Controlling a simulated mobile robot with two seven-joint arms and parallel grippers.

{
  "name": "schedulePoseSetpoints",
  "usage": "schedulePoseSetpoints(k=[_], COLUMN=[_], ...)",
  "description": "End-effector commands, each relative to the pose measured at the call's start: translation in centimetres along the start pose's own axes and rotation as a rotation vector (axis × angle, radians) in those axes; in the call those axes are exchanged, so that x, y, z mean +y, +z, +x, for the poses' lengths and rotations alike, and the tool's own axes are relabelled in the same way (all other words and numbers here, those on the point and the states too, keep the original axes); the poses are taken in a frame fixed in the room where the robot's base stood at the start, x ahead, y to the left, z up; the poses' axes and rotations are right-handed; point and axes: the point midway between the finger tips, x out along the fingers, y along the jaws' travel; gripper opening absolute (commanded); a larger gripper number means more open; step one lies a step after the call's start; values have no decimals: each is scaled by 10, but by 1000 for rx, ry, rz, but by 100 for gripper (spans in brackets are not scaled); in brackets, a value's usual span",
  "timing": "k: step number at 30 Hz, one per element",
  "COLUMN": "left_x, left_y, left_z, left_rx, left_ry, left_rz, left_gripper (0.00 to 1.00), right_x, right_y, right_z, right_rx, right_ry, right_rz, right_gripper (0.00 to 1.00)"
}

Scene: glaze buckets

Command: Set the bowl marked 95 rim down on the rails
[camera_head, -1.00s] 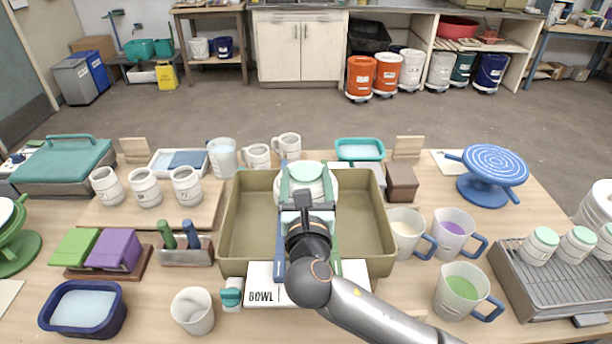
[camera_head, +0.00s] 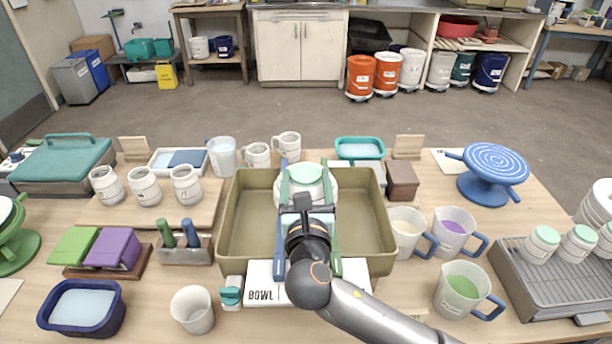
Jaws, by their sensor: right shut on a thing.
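A white bowl with a mint-green foot (camera_head: 306,174) is at the far part of the olive tub (camera_head: 239,256), foot up and rim down. Two long rails, coloured green and blue, run front to back across the tub; the right one (camera_head: 336,264) shows near the front wall. My right gripper (camera_head: 303,201) is at the bowl's near side and is shut on the bowl; its fingertips are hard to make out. The bowl's rim and its contact with the rails are partly hidden, and no number on it is legible. My left gripper is out of view.
A card reading BOWL (camera_head: 262,286) lies before the tub. Handled jugs, including one with green glaze (camera_head: 462,290), stand close on the right. A white cup (camera_head: 193,309) and a navy basin (camera_head: 84,307) stand front left. A grey rack (camera_head: 555,290) holds several mint-footed pieces.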

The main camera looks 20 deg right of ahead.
Motion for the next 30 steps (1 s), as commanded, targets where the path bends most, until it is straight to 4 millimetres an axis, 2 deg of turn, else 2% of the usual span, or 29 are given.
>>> schedulePoseSetpoints(k=[29, 30], left_x=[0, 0], left_y=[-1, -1], left_z=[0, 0], left_rx=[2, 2], left_ry=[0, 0], left_rz=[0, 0], left_gripper=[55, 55], right_x=[0, 0], right_y=[-5, -5], right_z=[0, 0], right_rx=[-4, -4], right_ry=[0, 0], right_rz=[0, 0], right_gripper=[0, 81])
